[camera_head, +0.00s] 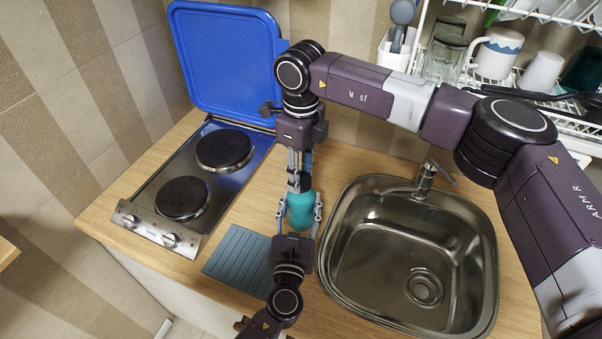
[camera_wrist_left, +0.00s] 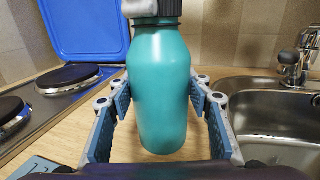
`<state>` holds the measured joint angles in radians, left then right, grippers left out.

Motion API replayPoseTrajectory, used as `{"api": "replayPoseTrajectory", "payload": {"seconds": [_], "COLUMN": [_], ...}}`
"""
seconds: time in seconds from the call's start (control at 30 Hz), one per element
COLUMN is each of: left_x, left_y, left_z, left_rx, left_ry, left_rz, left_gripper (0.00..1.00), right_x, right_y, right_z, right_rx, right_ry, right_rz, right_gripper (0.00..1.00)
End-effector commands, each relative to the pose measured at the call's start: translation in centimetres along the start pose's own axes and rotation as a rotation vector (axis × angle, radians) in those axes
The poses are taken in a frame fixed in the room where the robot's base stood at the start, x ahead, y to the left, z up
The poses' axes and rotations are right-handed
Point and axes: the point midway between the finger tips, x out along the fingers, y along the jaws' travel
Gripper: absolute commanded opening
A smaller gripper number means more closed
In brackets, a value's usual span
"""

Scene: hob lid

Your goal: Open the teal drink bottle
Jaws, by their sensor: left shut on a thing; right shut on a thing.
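The teal bottle (camera_head: 301,214) stands upright on the wooden worktop between the hob and the sink. It fills the middle of the left wrist view (camera_wrist_left: 162,90), its black cap (camera_wrist_left: 169,8) partly cut off by the top edge. My left gripper (camera_head: 299,208) is shut on the bottle's body from the front, one finger on each side. My right gripper (camera_head: 299,182) comes down from above and is shut on the cap. A grey piece of its finger shows beside the cap in the wrist view. In the head view the right fingers hide most of the cap.
A two-plate hob (camera_head: 153,238) with its blue lid (camera_head: 226,55) raised is at left. A ribbed grey-blue mat (camera_head: 238,262) lies front left of the bottle. The steel sink (camera_head: 365,262) with its tap (camera_head: 425,178) is close at right. A dish rack (camera_head: 520,83) stands behind.

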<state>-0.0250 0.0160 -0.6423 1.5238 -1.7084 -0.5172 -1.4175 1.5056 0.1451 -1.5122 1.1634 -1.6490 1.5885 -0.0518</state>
Motion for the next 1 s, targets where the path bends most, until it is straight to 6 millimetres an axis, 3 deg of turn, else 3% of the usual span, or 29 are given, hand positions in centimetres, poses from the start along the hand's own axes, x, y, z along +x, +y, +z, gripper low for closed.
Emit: {"api": "replayPoseTrajectory", "payload": {"seconds": [0.8,1.0], "left_x": [-0.05,-0.05], "left_y": [-0.08,-0.1], "left_z": [0.02,0.01], "left_rx": [0.001,0.001], "left_ry": [0.0,0.0], "left_rz": [-0.002,-0.002], "left_gripper": [0.0,0.0], "right_x": [-0.17,-0.19], "right_y": [-0.17,-0.18], "right_z": [0.04,0.03], "right_rx": [-1.632,-1.971], "right_ry": [0.001,0.003], "right_rz": [-0.005,-0.005], "right_gripper": [0.04,0.04]}}
